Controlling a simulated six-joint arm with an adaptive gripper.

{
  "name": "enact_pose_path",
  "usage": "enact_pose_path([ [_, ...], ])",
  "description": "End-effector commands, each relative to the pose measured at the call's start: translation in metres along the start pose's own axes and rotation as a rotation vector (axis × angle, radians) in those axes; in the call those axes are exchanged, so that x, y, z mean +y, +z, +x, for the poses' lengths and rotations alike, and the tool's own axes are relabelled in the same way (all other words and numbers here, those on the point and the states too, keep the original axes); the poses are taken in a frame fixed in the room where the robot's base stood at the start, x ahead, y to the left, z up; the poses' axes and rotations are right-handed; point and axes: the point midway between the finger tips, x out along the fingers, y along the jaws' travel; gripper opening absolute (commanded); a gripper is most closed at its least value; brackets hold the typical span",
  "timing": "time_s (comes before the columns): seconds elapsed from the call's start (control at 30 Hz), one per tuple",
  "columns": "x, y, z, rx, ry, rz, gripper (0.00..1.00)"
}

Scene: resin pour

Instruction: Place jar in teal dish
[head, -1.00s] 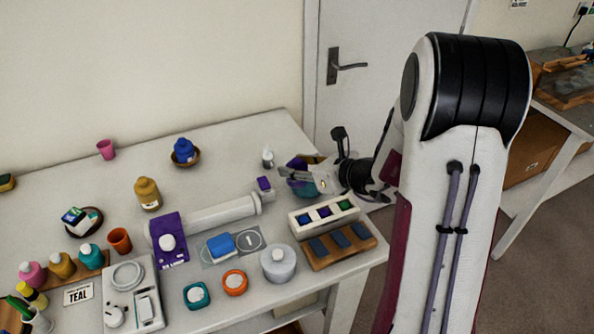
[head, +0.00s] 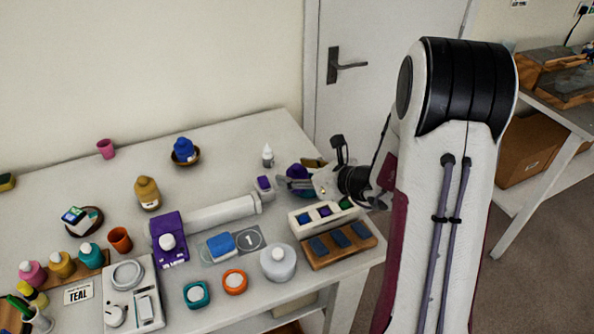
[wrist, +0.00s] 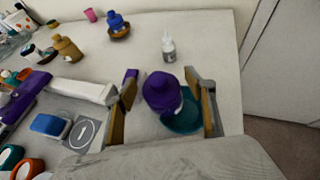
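The teal dish (wrist: 188,122) lies between and below my gripper's fingers in the wrist view. A purple bottle-like container (wrist: 162,92) stands in or over it, hiding part of the dish; I cannot tell whether it rests inside. My gripper (wrist: 168,98) is open, its fingers on either side of the container with gaps visible. In the head view my gripper (head: 296,178) is at the table's right end, partly hiding the purple container.
A white dropper bottle (head: 267,156) stands just behind my gripper. A small purple-topped block (head: 264,188) and a white roller (head: 220,214) lie to the left. A white rack (head: 300,222) and a wooden tray (head: 318,260) stand in front. The table's back right is fairly clear.

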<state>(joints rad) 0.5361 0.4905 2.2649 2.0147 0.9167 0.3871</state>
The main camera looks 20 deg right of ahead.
Motion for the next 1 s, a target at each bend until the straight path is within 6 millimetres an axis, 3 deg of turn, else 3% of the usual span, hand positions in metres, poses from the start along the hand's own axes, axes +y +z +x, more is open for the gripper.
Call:
enact_pose_path([
  [0.47, -0.001, 0.004, -0.004, 0.000, -0.002, -0.001, 0.54],
  [1.0, -0.001, 0.004, -0.063, -0.001, -0.003, 0.000, 0.54],
])
